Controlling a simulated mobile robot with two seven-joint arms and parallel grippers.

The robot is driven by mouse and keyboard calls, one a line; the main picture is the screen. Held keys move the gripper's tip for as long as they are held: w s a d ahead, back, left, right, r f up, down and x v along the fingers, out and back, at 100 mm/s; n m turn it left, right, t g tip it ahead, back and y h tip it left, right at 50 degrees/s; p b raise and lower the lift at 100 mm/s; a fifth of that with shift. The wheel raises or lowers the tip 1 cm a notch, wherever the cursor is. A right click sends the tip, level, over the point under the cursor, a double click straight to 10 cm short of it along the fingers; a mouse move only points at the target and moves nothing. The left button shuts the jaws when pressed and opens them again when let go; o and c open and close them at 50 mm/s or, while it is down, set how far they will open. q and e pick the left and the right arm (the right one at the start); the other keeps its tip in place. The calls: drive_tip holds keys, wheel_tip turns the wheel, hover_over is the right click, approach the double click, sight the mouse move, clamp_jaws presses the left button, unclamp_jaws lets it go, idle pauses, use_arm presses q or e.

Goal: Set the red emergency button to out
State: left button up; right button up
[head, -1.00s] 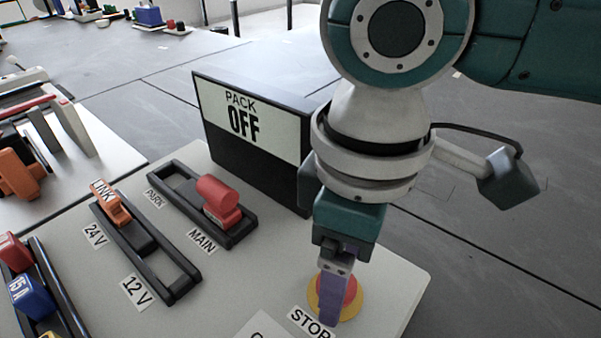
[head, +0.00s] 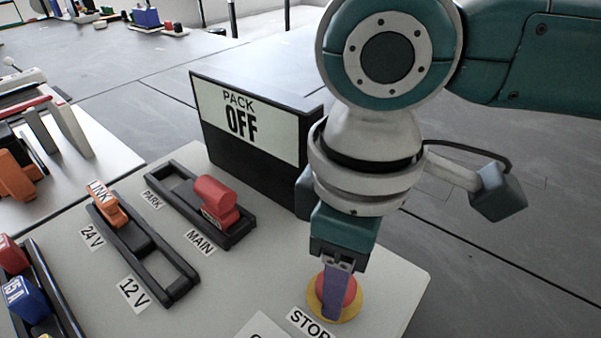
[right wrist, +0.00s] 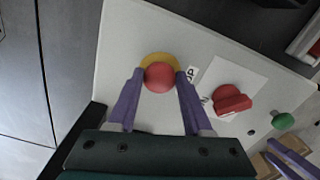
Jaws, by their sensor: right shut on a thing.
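The red emergency button (head: 349,291) sits on a yellow ring (head: 350,311) behind the STOP label (head: 310,322) on the pale panel. My right gripper (head: 338,297) is over it, pointing down. In the right wrist view the red button (right wrist: 158,77) lies between the two purple fingertips (right wrist: 160,75) of that gripper, which is shut on its sides. The head view hides the button's far side, and I cannot tell how far it stands out. Purple fingers of my left gripper (right wrist: 291,158) show at the lower right of the wrist view, cut off by the frame.
A display box (head: 245,128) reading PACK OFF stands behind. Left of the button are a red MAIN switch (head: 215,200) and an orange LINK slider (head: 107,205). In the wrist view, a red knob (right wrist: 230,101) and a green button (right wrist: 283,121) lie to the right.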

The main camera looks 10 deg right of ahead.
use_arm(q)
drive_tip(key=shift+d, duration=0.1)
use_arm(e)
clamp_jaws()
idle(0.6)
wheel_tip(320, 180, up, 2)
drive_tip(key=p, duration=0.3)
drive_tip(key=shift+p, duration=0.35)
use_arm(q)
wheel_tip(320, 180, up, 4)
drive_tip(key=shift+f, duration=0.25)
use_arm(e)
drive_tip(key=shift+a+f, duration=0.1)
drive_tip(key=shift+f, duration=0.05)
drive_tip(key=o, duration=0.6)
unclamp_jaws()
drive_tip(key=o, duration=0.5)
